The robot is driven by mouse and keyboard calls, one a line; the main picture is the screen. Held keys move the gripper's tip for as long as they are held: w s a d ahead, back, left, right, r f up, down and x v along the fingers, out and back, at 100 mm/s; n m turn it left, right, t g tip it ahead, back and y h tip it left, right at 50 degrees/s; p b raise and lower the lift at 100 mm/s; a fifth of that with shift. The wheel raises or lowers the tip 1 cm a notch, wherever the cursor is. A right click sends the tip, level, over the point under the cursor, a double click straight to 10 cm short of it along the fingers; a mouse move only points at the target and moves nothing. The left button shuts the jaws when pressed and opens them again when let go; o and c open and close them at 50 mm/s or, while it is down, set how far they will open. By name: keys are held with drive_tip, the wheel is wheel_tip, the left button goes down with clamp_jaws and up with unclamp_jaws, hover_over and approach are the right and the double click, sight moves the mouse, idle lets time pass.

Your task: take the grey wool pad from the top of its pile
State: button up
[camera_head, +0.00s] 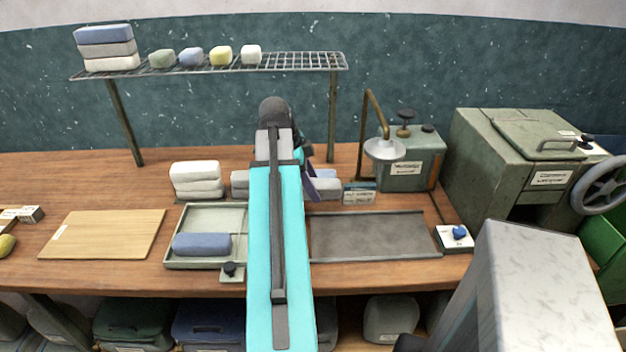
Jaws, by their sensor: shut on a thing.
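Grey wool pads (240,182) lie in a low pile on the bench, just left of my arm, which hides their right part. Bluish-grey pads (326,190) show just right of the arm. My gripper (311,183) is at these pads, mostly hidden behind my own arm; only a dark part shows. It is shut on a wool pad, but the arm hides the held pad, so I cannot tell its colour or whether it is clear of the pile.
White pads (197,180) are stacked to the left. A tray (215,217) holds a blue pad (202,245). A wire shelf (300,62) above carries stacked pads and small blocks. A lamp-like fixture (384,149), a dark plate (375,236) and a green machine (485,150) are right.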

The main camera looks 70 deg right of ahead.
drive_tip(key=shift+s+a+b, duration=0.15)
drive_tip(key=shift+s+a, duration=0.2)
drive_tip(key=shift+a, duration=0.5)
drive_tip(key=shift+s+a+b, duration=0.15)
drive_tip(key=shift+s+a, duration=0.2)
drive_tip(key=shift+a, duration=0.55)
drive_tip(key=shift+s+a+b, duration=0.15)
drive_tip(key=shift+s+a, duration=0.2)
drive_tip(key=shift+a, duration=0.5)
